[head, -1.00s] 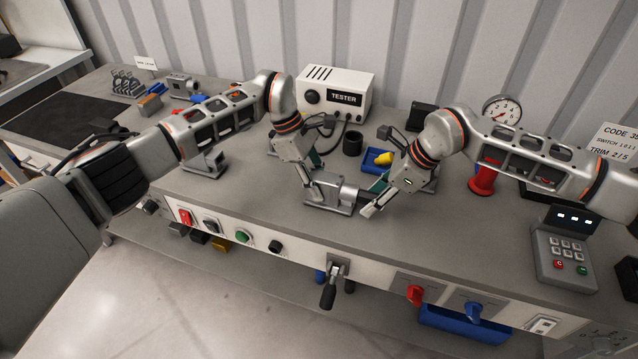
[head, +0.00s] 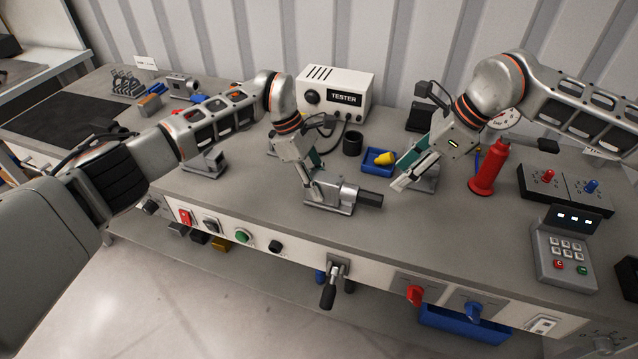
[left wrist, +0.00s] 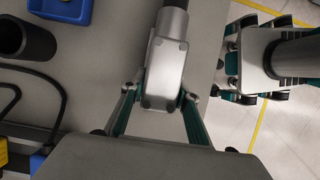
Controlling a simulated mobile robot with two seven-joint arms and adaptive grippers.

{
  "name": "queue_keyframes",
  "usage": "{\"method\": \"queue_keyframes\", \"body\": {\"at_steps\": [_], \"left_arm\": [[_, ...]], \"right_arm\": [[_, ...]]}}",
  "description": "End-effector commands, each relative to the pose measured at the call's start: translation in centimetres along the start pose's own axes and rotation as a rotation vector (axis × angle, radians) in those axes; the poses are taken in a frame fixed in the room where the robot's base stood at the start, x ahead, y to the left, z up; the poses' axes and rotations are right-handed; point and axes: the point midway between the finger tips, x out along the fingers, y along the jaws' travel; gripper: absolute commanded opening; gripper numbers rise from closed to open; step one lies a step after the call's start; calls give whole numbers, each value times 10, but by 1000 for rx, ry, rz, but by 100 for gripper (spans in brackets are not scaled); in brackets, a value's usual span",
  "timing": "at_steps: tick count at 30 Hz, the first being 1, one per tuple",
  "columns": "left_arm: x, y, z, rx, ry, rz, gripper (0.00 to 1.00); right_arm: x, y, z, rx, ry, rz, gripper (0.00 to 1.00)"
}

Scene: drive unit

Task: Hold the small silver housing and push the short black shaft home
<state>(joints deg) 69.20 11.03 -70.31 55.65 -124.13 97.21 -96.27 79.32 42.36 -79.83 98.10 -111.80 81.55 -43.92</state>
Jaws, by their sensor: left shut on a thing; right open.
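The small silver housing (head: 343,191) sits on the bench near its front edge. My left gripper (head: 317,192) is shut on its left part. In the left wrist view the housing (left wrist: 163,62) lies between the two fingers of this gripper (left wrist: 160,92). The short black shaft (head: 370,198) sticks out of the housing's right end, in line with it. The shaft also shows at the top of the left wrist view (left wrist: 174,4). How deep it sits inside is hidden. My right gripper (head: 400,184) is open and empty, right of the shaft and apart from it.
Behind the housing stand a black cup (head: 352,143), a blue tray (head: 369,169) with a yellow piece and the white tester (head: 335,88). A red bottle-shaped object (head: 487,170) and a keypad (head: 563,255) stand right. The bench in front of the right gripper is clear.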

Motion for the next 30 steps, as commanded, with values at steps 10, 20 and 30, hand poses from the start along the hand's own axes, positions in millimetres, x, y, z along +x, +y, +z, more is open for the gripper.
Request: {"method": "queue_keyframes", "body": {"at_steps": [10, 20, 30], "left_arm": [[0, 0, -1, -1, 2, 2, 50], [-1, 0, 0, 0, 1, 1, 50], [-48, 2, -2, 0, 4, 5, 50]], "right_arm": [[0, 0, 0, 1, 0, 0, 40], [0, 0, 0, 1, 0, 0, 40], [0, 0, 0, 1, 0, 0, 40]]}}
